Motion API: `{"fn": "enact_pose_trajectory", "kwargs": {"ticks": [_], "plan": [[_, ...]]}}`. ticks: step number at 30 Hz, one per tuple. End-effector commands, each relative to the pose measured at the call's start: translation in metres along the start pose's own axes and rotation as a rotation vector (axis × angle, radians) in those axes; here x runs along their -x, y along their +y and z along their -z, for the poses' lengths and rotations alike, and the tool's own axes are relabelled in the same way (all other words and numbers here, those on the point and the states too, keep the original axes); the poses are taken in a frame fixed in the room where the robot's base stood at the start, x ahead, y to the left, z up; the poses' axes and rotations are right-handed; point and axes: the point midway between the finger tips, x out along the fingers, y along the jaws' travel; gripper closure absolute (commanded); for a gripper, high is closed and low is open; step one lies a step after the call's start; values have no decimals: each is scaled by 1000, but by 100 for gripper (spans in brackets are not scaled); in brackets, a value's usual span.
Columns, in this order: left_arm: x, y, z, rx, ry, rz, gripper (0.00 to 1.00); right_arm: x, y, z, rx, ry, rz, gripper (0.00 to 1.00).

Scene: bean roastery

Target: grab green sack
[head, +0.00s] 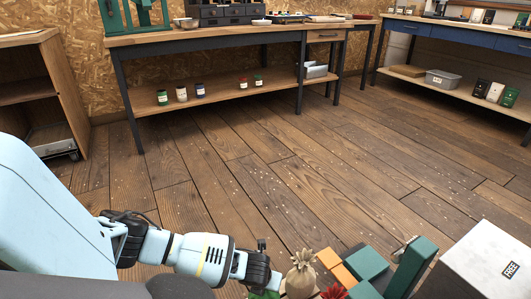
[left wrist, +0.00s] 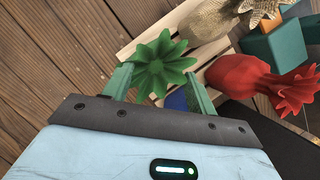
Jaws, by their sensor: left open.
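The green sack (left wrist: 160,66) has a frilled, star-shaped top and sits at the edge of a pale slatted wooden pallet (left wrist: 130,48). In the left wrist view my left gripper (left wrist: 157,78) is open, with one finger on each side of the green sack; I cannot tell whether they touch it. In the head view my left gripper (head: 262,278) is at the bottom edge, and only a sliver of the green sack (head: 264,294) shows below it. My right gripper is in neither view.
A beige sack (head: 300,272) and a red sack (head: 334,291) stand right beside the green one. Workbenches (head: 225,37) stand behind; the floor between is clear.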

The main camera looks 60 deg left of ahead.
Motion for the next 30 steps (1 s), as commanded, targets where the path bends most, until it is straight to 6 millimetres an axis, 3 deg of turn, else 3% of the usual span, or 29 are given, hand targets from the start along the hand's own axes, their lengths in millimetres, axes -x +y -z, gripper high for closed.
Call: {"fn": "enact_pose_trajectory", "kwargs": {"ticks": [15,23,30], "plan": [[-50,6,-1,1,2,-2,43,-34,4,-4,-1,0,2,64],[-51,6,-2,0,0,0,43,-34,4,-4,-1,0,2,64],[-51,6,-2,0,0,0,74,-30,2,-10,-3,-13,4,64]]}}
